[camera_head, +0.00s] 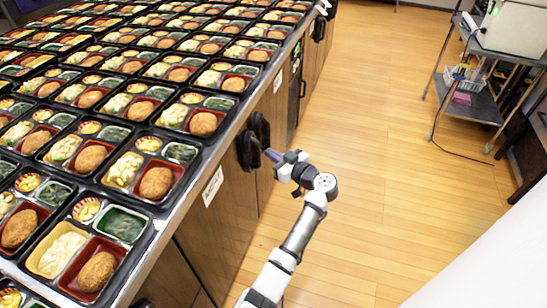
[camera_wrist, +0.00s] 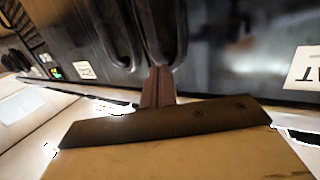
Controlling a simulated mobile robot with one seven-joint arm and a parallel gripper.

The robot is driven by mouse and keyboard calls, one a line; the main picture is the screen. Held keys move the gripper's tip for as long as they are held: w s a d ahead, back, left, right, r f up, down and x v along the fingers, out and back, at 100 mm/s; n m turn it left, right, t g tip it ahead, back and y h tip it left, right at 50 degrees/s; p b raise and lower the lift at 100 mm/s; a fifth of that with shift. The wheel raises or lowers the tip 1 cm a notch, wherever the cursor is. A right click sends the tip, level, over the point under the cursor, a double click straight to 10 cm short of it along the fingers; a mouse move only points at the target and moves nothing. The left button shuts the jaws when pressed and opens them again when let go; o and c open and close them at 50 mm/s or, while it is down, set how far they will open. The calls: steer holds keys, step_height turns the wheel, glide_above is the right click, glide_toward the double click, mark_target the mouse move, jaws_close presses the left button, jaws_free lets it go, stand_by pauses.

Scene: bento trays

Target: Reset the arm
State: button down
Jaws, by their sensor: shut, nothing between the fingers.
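My gripper (camera_head: 270,154) is shut and empty. It is low beside the counter's side panel, below the counter top, with its tips pointing left toward a black hanging handle (camera_head: 248,150). In the wrist view my gripper's closed fingers (camera_wrist: 158,82) show in front of dark looped handles (camera_wrist: 165,35); I cannot tell whether they touch. My arm reaches in from the bottom of the head view, bent at the wrist.
Rows of bento trays (camera_head: 158,203) with croquettes and side dishes cover the counter on the left. The counter edge and its handles are close to my gripper. Wooden floor (camera_head: 390,130) is clear to the right. A wire shelf cart (camera_head: 470,105) stands at the upper right.

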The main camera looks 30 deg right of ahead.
steer(key=b+v, duration=0.2)
steer(key=v, duration=0.8)
steer(key=shift+s, duration=0.2)
